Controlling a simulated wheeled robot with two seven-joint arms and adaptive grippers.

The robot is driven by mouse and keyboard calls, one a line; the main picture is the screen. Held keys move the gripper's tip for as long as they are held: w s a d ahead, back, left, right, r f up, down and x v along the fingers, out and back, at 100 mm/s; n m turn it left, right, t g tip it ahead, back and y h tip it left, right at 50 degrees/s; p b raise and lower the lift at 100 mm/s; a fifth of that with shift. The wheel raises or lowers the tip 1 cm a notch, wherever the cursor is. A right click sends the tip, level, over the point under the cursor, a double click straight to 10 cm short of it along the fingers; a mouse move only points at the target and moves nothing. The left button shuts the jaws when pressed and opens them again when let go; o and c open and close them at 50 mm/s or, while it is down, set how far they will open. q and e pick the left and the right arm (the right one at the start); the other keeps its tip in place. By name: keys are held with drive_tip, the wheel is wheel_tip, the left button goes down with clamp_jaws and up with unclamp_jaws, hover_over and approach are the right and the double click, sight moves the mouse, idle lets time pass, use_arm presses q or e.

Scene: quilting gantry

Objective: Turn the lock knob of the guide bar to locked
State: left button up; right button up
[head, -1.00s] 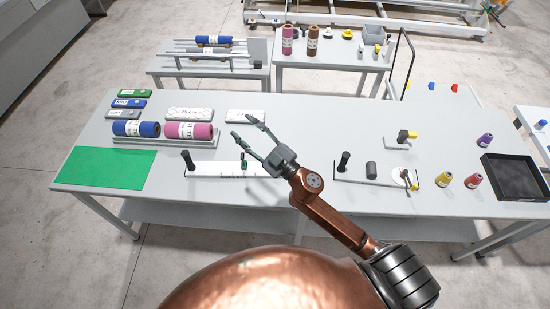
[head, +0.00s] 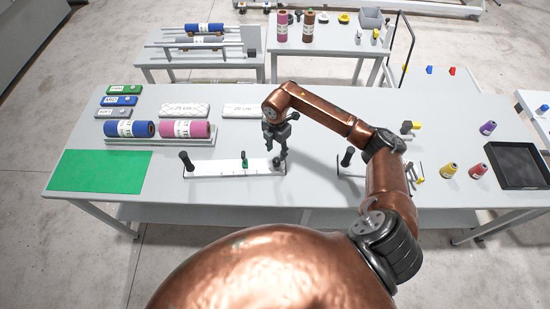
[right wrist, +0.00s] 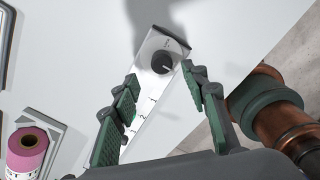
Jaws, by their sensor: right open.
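The guide bar (head: 215,170) is a long white ruler-like bar on the grey table, with a black upright handle at its left end and a small green piece (head: 244,161) along it. My right gripper (head: 278,154) points down over the bar's right end and covers much of it in the head view. In the right wrist view the black round lock knob (right wrist: 162,62) sits on the bar's end plate, with a white pointer mark. The open green-padded fingers (right wrist: 160,78) show on either side of the knob, apart from it. My left gripper is out of view.
A green mat (head: 100,170) and a rack with blue and pink rolls (head: 185,129) lie to the left. Right of the gripper stand another handled fixture (head: 346,157), thread cones (head: 449,171) and a black tray (head: 519,165). The table front is mostly clear.

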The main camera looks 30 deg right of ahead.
sight(277, 160)
wheel_tip(277, 160, down, 7)
drive_tip(key=shift+s+p, duration=0.15)
drive_tip(key=shift+p, duration=0.3)
drive_tip(key=shift+c, duration=0.2)
clamp_jaws()
